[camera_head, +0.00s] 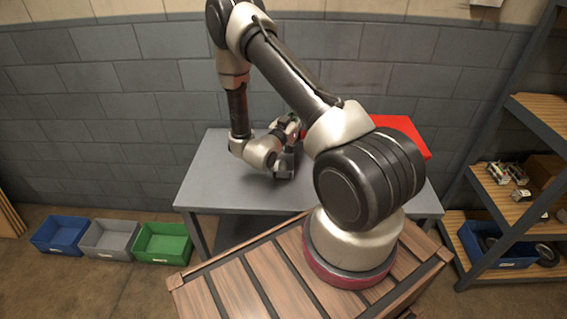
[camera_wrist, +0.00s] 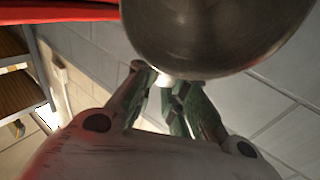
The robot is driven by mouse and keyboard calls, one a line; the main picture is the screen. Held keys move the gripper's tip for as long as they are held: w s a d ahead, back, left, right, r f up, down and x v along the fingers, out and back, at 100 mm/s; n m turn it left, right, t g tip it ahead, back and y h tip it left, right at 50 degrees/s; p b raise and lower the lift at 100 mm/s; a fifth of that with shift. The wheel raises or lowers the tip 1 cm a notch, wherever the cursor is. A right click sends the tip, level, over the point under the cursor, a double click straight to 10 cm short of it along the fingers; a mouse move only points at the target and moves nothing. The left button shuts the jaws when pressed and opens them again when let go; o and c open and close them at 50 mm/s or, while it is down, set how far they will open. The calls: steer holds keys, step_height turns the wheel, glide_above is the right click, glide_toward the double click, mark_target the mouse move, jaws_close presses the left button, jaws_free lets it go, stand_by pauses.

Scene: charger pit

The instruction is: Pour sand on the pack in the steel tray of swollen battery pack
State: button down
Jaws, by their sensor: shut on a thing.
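My gripper (camera_head: 287,165) is over the grey table (camera_head: 215,178), left of the red object, and is partly hidden by my own arm. In the wrist view, my gripper's fingers (camera_wrist: 170,84) are shut on a rounded, smooth metal vessel (camera_wrist: 215,35), seen from its outer side. Its inside does not show, so I cannot tell whether it holds sand. I cannot make out the vessel clearly in the head view. The steel tray and the swollen battery pack are not visible; my arm hides part of the table.
A red object (camera_head: 408,133) stands at the table's back right, partly behind my arm. Blue (camera_head: 60,235), grey (camera_head: 108,240) and green (camera_head: 162,243) bins stand on the floor at left. A shelf (camera_head: 500,192) at right holds small items and a blue bin (camera_head: 495,250). The table's left part is clear.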

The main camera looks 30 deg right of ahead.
steer(key=shift+w+f, duration=0.1)
steer(key=shift+f, duration=0.05)
steer(key=shift+w+d+f+g+y, duration=0.25)
steer(key=shift+d+f+g+y, duration=0.15)
steer(key=shift+d+y, duration=0.4)
steer(key=shift+w+d+r+g+y, duration=0.2)
steer(key=shift+d+g+y, duration=0.2)
steer(key=shift+y, duration=0.5)
steer(key=y, duration=0.1)
steer(key=d+g+y, duration=0.1)
steer(key=shift+w+f+y, duration=0.3)
steer(key=d+f+y, duration=0.1)
steer(key=d+f+g+y, duration=0.1)
steer(key=shift+w+f, duration=0.4)
steer(key=shift+w+d+f+g+y, duration=0.3)
steer(key=shift+d+f+g+y, duration=0.25)
steer(key=shift+y, duration=0.25)
steer(key=shift+w+d+r+g+y+b, duration=0.15)
steer(key=shift+d+r+g+y, duration=0.2)
steer(key=shift+y, duration=0.4)
steer(key=shift+w+d+r+g+y+b, duration=0.15)
steer(key=shift+g+y, duration=0.25)
steer(key=shift+y, duration=0.35)
steer(key=shift+r, duration=0.15)
